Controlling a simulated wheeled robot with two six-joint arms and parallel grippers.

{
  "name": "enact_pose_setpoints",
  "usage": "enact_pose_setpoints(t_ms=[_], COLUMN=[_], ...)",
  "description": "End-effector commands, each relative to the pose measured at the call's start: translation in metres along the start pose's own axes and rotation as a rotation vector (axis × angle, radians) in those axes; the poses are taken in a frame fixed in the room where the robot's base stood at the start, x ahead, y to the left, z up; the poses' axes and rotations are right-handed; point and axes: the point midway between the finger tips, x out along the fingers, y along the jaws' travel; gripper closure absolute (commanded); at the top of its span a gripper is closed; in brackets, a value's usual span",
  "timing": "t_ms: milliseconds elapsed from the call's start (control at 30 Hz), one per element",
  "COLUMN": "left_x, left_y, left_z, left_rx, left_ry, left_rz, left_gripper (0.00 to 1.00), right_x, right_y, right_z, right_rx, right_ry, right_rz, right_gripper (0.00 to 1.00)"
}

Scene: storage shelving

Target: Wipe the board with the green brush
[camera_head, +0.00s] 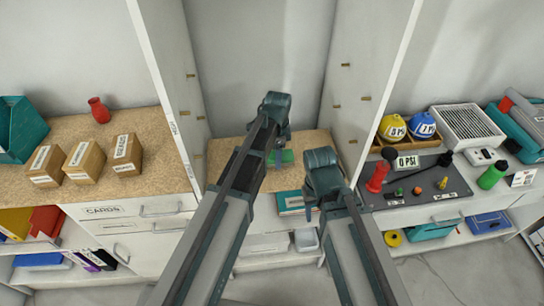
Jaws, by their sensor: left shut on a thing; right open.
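A green brush (286,157) is in the middle bay, at the tan speckled board (310,142) between two tall white side panels. My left gripper (279,143) reaches over the board from above and is shut on the brush. My arm hides part of the brush, and I cannot tell whether it touches the board. My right gripper (313,199) is open and empty, near the front edge of the board, to the right of the brush.
White side panels (372,70) with pegs flank the bay. A grey mat (415,190) with bottles lies at right. A teal binder (291,203) sits below the board.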

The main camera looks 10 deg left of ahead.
Motion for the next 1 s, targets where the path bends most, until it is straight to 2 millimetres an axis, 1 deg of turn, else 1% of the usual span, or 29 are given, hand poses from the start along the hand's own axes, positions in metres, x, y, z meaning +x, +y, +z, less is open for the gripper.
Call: enact_pose_setpoints(t_ms=[33, 133, 467, 833, 1000], left_x=[0.000, -0.001, -0.001, 0.001, 0.002], left_y=[-0.001, -0.001, 0.000, -0.001, 0.000], left_z=[-0.006, -0.013, -0.019, -0.046, -0.050], left_rx=[0.002, 0.002, 0.000, 0.001, 0.000], left_ry=[0.001, 0.001, 0.000, 0.000, 0.000], left_rz=[0.000, 0.000, 0.000, 0.000, 0.000], left_gripper=[0.85, 0.85, 0.85, 0.85, 0.85], right_x=[0.000, -0.001, -0.001, 0.001, 0.002], right_y=[0.000, 0.000, 0.000, 0.000, 0.000], right_z=[0.000, 0.000, 0.000, 0.000, 0.000], right_rx=[0.000, 0.000, 0.000, 0.000, 0.000], right_ry=[0.000, 0.000, 0.000, 0.000, 0.000], right_rz=[0.000, 0.000, 0.000, 0.000, 0.000], right_gripper=[0.50, 0.50, 0.50, 0.50, 0.50])
